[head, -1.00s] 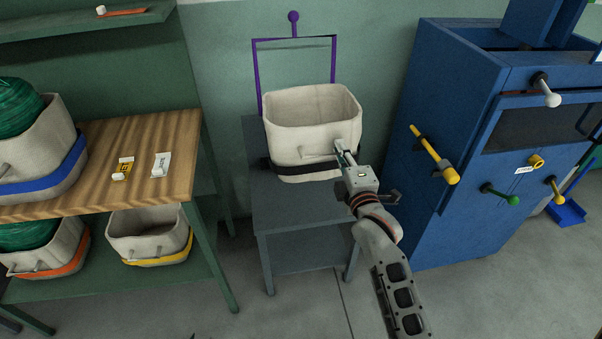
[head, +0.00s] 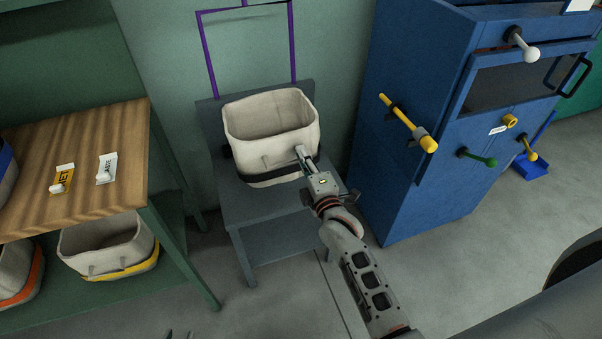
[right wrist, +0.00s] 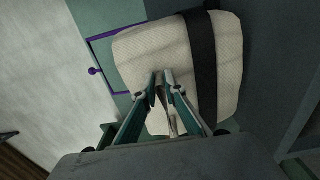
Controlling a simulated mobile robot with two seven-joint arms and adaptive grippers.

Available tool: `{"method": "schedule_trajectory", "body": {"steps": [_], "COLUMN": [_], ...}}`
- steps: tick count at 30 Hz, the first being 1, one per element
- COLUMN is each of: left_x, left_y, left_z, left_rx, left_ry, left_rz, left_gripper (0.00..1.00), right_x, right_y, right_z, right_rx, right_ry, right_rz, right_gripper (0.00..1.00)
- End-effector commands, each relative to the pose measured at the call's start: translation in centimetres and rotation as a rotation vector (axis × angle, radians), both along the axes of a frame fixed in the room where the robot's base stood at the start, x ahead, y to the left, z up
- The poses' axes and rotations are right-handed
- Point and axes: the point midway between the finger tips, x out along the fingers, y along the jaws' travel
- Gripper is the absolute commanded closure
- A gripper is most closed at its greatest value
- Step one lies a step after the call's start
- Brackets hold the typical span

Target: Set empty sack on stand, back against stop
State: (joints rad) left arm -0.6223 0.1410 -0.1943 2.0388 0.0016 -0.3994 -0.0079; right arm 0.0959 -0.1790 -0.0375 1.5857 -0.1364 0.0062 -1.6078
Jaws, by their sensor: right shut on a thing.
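The empty cream sack (head: 268,140), open at the top with a black band low down, is upright over the grey stand (head: 265,215). Whether its base fully rests there is hard to tell. A purple frame (head: 206,55) rises behind it; the sack hides any contact at its back. My right gripper (head: 304,158) is shut on a small tab on the sack's front. The right wrist view shows the fingers (right wrist: 163,82) against the sack's wall (right wrist: 150,50), beside the black band (right wrist: 203,60). Only small tips of my left gripper (head: 180,334) show at the bottom edge.
A wooden-topped bench (head: 95,190) stands left, with yellow and white tags on it and banded sacks (head: 108,245) below. A blue cabinet (head: 420,165) with projecting yellow (head: 408,122), green and white handles stands close on the right. Floor in front is clear.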

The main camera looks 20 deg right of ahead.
Motion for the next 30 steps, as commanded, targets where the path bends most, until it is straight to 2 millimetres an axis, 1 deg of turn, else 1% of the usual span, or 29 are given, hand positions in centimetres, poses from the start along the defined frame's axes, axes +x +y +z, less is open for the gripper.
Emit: {"method": "schedule_trajectory", "body": {"steps": [1, 2, 8, 10, 16, 18, 21, 24, 25, 26, 30], "left_x": [-0.1, -0.1, -0.1, -0.2, -0.7, -0.5, -0.1, 0.0, 0.0, 0.0, -0.1], "left_y": [0.1, 0.1, 0.2, 0.2, 0.4, 0.4, 0.4, 0.4, 0.4, 0.4, 0.4], "left_z": [-0.5, -0.5, -0.8, -1.0, -2.1, -1.9, -1.3, -1.3, -1.3, -1.3, -1.4], "left_rx": [0.003, 0.004, 0.009, 0.010, 0.017, 0.019, 0.019, 0.018, 0.018, 0.019, 0.019], "left_ry": [0.004, 0.005, 0.007, 0.011, 0.022, 0.017, 0.006, 0.004, 0.004, 0.005, 0.007], "left_rz": [0.000, -0.001, -0.001, -0.001, -0.002, -0.002, -0.002, -0.002, -0.002, -0.002, -0.002], "left_gripper": [0.72, 0.72, 0.72, 0.72, 0.72, 0.72, 0.72, 0.72, 0.72, 0.72, 0.72], "right_x": [0.0, 0.0, 0.0, 0.0, 0.0, 0.0, 0.0, 0.0, 0.0, 0.0, 0.0], "right_y": [0.0, 0.0, 0.0, 0.0, 0.0, 0.0, 0.0, 0.0, 0.0, 0.0, 0.0], "right_z": [-1.1, -1.4, -2.3, -2.9, -6.1, -6.5, -6.3, -6.3, -6.5, -6.5, -6.4], "right_rx": [0.001, 0.001, 0.000, 0.001, 0.002, 0.000, -0.001, -0.002, -0.003, -0.003, -0.002], "right_ry": [0.002, 0.001, -0.003, -0.003, 0.001, -0.001, -0.003, -0.003, 0.000, 0.001, 0.000], "right_rz": [0.000, 0.000, 0.000, 0.000, 0.000, 0.000, 0.000, 0.000, 0.001, 0.001, 0.000], "right_gripper": [1.00, 1.00, 1.00, 1.00, 1.00, 1.00, 1.00, 1.00, 0.82, 0.74, 0.73]}}
